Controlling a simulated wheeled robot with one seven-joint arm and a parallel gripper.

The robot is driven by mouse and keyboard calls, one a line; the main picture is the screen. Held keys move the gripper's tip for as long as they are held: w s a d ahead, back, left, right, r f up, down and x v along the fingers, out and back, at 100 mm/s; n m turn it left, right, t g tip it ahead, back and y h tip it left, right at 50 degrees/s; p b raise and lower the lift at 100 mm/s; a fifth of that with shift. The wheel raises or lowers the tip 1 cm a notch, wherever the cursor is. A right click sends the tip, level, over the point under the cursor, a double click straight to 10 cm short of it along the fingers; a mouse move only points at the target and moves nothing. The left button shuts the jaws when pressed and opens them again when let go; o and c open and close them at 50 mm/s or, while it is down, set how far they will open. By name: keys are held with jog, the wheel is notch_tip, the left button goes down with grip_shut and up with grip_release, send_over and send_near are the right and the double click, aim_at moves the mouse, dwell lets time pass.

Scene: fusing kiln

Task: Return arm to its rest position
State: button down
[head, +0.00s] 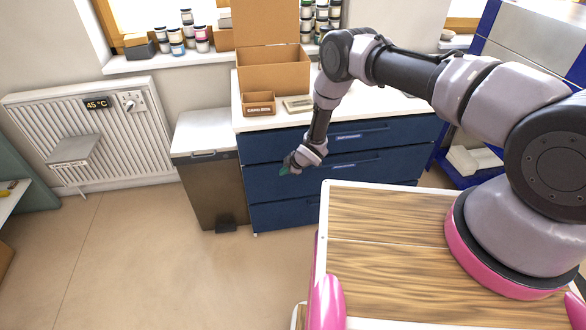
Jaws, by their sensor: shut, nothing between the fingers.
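My gripper (287,167) is at the end of my arm, which reaches out from the right and bends down at its elbow. The gripper hangs in front of the blue drawer cabinet (275,190). It is small in the view, shut, and holds nothing that I can see. It appears apart from the cabinet front, though the exact gap is hard to tell. My wooden-topped base is at the lower right.
A pedal bin (218,190) stands left of the cabinet. A small cardboard box (259,104), a larger open box (272,75) and a pale flat item (297,104) sit on the worktop. A radiator (125,135) is on the left wall. The floor (150,255) at front left is clear.

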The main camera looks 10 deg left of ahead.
jog(key=v, duration=0.8)
jog(key=w+d+r+m+t+h, duration=0.1)
jog(key=w+d+r+m, duration=0.1)
jog(key=w+r, duration=0.35)
jog(key=w+d+r+m, duration=0.1)
jog(key=w+d+r, duration=0.1)
jog(key=r, duration=0.7)
jog(key=w+d+r+m+t+h, duration=0.1)
jog(key=w+d+r+m, duration=0.15)
jog(key=r, duration=0.45)
jog(key=d+r+m+h, duration=0.15)
jog(key=d+r, duration=0.25)
jog(key=r, duration=0.4)
jog(key=d+r+m+t, duration=0.1)
jog(key=d+r+m, duration=0.2)
jog(key=d+r, duration=0.35)
jog(key=d+r+m+h, duration=0.1)
jog(key=d+r+m, duration=0.15)
jog(key=r, duration=0.75)
jog(key=s+d+r+m, duration=0.6)
jog(key=s+d+r, duration=0.5)
jog(key=s+r, duration=0.4)
jog(key=s+d+r+m, duration=0.2)
jog(key=s+r+m, duration=0.1)
jog(key=s, duration=0.7)
jog(key=s+d+r+m, duration=0.2)
jog(key=s+r+m, duration=0.1)
jog(key=s, duration=0.7)
jog(key=shift+s+d, duration=0.35)
jog(key=shift+d, duration=0.05)
